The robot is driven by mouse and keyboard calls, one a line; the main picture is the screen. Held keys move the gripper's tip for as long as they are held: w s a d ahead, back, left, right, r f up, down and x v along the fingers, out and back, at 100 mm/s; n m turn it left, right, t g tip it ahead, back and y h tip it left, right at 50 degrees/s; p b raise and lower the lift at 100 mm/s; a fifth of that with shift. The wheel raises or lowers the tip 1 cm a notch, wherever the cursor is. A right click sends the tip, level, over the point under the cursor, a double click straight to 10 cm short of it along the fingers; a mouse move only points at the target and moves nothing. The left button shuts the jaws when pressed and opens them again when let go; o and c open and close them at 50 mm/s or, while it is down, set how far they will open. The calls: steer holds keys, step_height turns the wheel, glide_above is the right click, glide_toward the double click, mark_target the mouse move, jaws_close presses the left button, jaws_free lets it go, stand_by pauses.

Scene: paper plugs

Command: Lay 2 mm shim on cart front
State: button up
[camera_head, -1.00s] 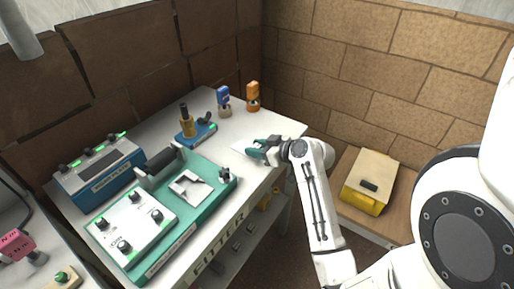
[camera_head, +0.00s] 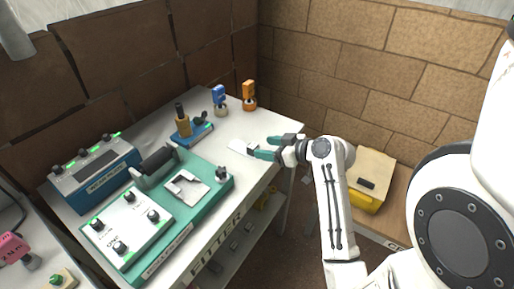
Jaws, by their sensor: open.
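My gripper (camera_head: 264,148) has teal fingers and is open, low over the right front part of the grey-white cart top (camera_head: 240,128). A thin pale flat piece (camera_head: 239,147) lies on the cart top just left of the fingertips. It may be the 2 mm shim, but no marking on it can be read. I see a small gap between the fingers and cannot tell whether they touch the piece. The cart's front edge carries the word FITTER (camera_head: 217,243).
A teal fixture (camera_head: 205,207) with a white control panel (camera_head: 128,226) fills the cart's left front. A blue meter box (camera_head: 95,172), a blue stand (camera_head: 195,133), and blue (camera_head: 219,98) and orange (camera_head: 249,94) tools stand behind. A yellow box (camera_head: 368,178) sits on a wooden surface at right.

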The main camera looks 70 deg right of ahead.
steer(key=v, duration=0.6)
steer(key=shift+a+f+b, duration=0.1)
steer(key=shift+f+b, duration=0.05)
steer(key=shift+b, duration=0.15)
